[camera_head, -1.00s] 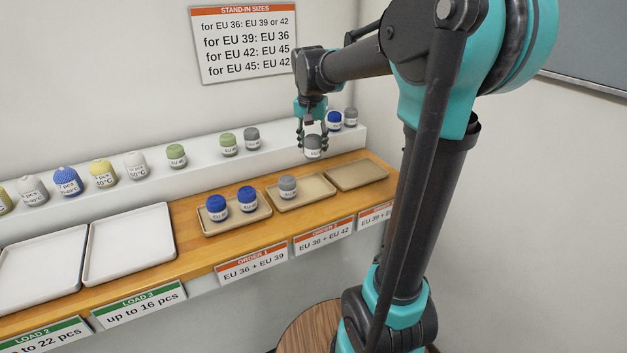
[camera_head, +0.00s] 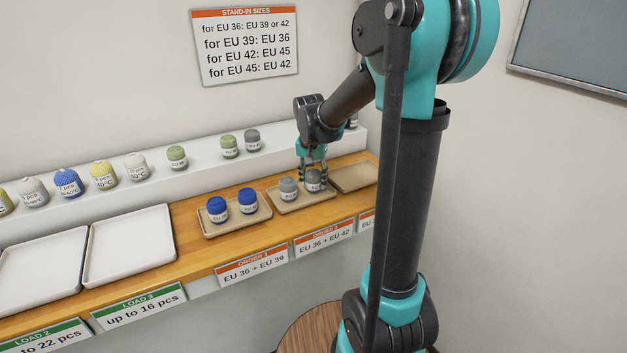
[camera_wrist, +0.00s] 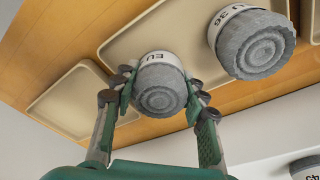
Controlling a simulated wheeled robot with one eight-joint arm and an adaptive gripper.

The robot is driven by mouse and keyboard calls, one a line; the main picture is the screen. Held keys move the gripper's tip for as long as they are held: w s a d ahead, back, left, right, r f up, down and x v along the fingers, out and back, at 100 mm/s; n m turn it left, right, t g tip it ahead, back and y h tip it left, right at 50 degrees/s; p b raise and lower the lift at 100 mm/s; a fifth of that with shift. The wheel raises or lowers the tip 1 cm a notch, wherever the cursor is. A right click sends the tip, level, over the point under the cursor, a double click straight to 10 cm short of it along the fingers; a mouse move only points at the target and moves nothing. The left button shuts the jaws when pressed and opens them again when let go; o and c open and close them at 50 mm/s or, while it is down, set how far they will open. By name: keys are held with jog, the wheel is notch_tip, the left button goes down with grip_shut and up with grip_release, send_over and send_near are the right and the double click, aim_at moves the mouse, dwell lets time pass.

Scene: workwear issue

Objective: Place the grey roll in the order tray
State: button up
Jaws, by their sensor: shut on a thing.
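The grey roll (camera_head: 313,181) with a white label is between the fingers of my gripper (camera_head: 313,172), at the right part of the order 2 tray (camera_head: 300,203). My gripper is shut on it. It also shows in the wrist view (camera_wrist: 160,88), between the two fingers, over the tan tray. I cannot tell whether its base touches the tray. Another grey roll (camera_head: 288,188) stands upright in the same tray, just left of the held one. The wrist view shows that other roll (camera_wrist: 254,42) with a label reading EU 36, apart from the held one.
The order 1 tray (camera_head: 232,228) holds two blue rolls (camera_head: 217,209). An empty tan tray (camera_head: 356,178) is at the right. Two white trays (camera_head: 128,246) lie on the left. Several rolls stand on the raised white shelf (camera_head: 205,165) behind.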

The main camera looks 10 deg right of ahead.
aim_at(312, 175)
jog(key=shift+f, duration=0.15)
jog(key=o, duration=1.1)
jog(key=shift+o, duration=0.2)
jog(key=r, duration=0.4)
jog(key=s+r, duration=0.1)
jog(key=r, duration=0.7)
jog(key=shift+s+a+r, duration=0.1)
jog(key=shift+s+a, duration=0.2)
jog(key=shift+a, duration=0.1)
